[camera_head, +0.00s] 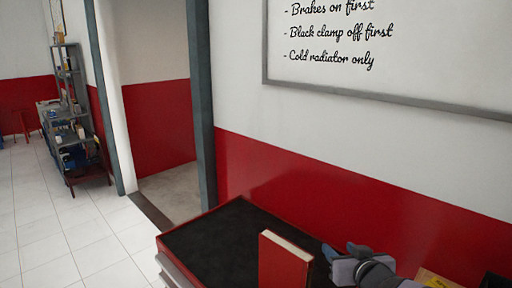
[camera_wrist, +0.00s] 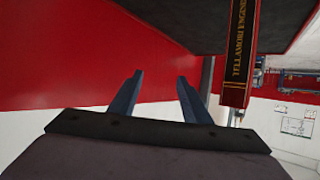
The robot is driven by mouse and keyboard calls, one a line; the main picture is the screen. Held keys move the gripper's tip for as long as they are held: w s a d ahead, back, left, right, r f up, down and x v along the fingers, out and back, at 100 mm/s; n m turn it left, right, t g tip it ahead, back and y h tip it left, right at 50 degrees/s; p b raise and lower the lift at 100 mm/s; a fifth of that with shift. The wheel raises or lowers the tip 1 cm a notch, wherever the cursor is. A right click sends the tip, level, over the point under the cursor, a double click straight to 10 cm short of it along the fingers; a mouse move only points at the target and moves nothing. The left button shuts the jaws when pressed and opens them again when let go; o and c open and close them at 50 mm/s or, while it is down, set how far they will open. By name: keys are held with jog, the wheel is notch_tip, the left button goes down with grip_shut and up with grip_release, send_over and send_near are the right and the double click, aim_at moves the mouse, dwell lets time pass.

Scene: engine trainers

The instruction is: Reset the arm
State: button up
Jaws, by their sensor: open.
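My gripper (camera_head: 342,257) is above the black-topped surface at the lower right of the head view, just right of the red book. In the wrist view my gripper (camera_wrist: 159,97) shows two blue fingers spread apart with nothing between them. The red book (camera_head: 284,262) stands upright on the black top, with its lower part cut off by the frame edge. In the wrist view the book's dark spine with gold lettering (camera_wrist: 237,55) is beside the right finger, and the book appears apart from it.
The black top (camera_head: 215,243) with a red rim has bare room left of the book. A yellow item (camera_head: 436,279) is partly visible beyond my arm. A red and white wall with a whiteboard (camera_head: 390,50) is behind. A doorway and a cluttered shelf (camera_head: 70,100) are at left.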

jog(key=s+f+m+g+h, duration=0.25)
jog(key=s+f+g, duration=0.45)
jog(key=s+f, duration=0.55)
jog(key=s+a+f+n+g, duration=0.1)
jog(key=s+a+f+g, duration=0.1)
jog(key=s, duration=0.4)
jog(key=s+a+f+n+g+y, duration=0.1)
jog(key=s+a+f+g, duration=0.2)
jog(key=s, duration=0.4)
jog(key=shift+s+a+g, duration=0.3)
jog(key=shift+a+g, duration=0.3)
jog(key=shift+a, duration=0.3)
jog(key=shift+y, duration=0.25)
